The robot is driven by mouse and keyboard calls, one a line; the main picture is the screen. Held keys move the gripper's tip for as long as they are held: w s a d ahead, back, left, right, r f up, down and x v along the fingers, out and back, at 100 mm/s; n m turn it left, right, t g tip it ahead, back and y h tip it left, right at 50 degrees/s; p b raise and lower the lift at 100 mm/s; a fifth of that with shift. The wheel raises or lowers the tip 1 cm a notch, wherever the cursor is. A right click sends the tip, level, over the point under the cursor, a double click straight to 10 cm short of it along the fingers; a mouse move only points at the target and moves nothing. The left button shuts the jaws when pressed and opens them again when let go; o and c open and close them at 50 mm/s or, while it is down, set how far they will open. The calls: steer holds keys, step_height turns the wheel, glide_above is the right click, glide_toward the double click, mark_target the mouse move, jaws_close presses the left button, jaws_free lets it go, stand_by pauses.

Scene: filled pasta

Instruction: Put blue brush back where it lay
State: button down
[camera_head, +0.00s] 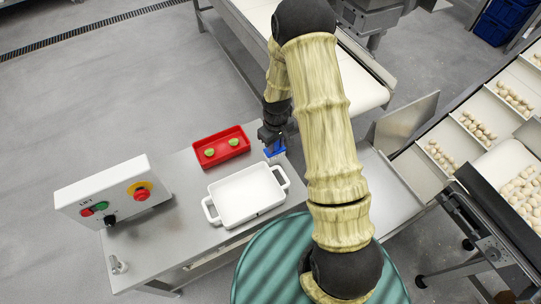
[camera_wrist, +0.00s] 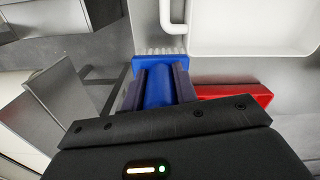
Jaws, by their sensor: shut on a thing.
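The blue brush (camera_head: 274,148) is in my gripper (camera_head: 270,137), beside the right end of the red tray. In the wrist view my gripper (camera_wrist: 160,92) is shut on the blue brush (camera_wrist: 158,68), whose white bristles point toward the top of the picture. The bristles are close to the grey table surface, but I cannot tell whether they touch it. The spot under the brush is partly hidden by the brush and my gripper.
A red tray (camera_head: 196,149) holds two green pieces. A white dish (camera_head: 216,213) with two handles stands in front of it, near the brush. A control box (camera_head: 120,192) with buttons stands at left. A conveyor (camera_head: 370,92) runs behind.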

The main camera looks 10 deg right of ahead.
mark_target(275, 151)
steer(key=shift+f, duration=0.25)
steer(key=shift+f, duration=1.9)
steer(key=shift+f, duration=0.1)
steer(key=c, duration=1.1)
jaws_free()
step_height(275, 151, up, 12)
steer(key=shift+r+p, duration=0.15)
steer(key=shift+p, duration=0.15)
